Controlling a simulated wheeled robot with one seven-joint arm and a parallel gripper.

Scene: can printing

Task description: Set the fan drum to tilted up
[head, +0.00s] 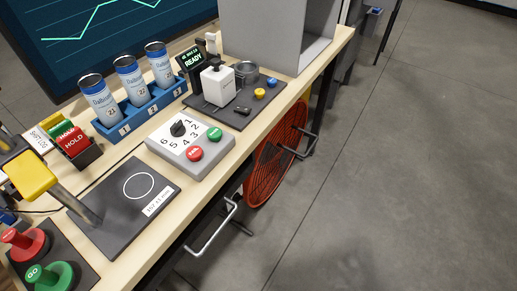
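The fan drum (268,168) is an orange-red round mesh grille. It sits low at the bench's front side, below the tabletop edge. A dark bar-like handle or bracket (305,143) stands at its right side. The drum's upper left part is hidden behind the bench edge. Its face shows as a narrow slanted oval, and I cannot tell its exact tilt from this view. My gripper is not in view.
A pale handle bar (214,232) juts from the bench front, left of the drum. The bench (215,165) carries a dial box (190,141), a blue can rack (140,115) and a black tray (235,119). Grey floor (400,180) on the right is clear.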

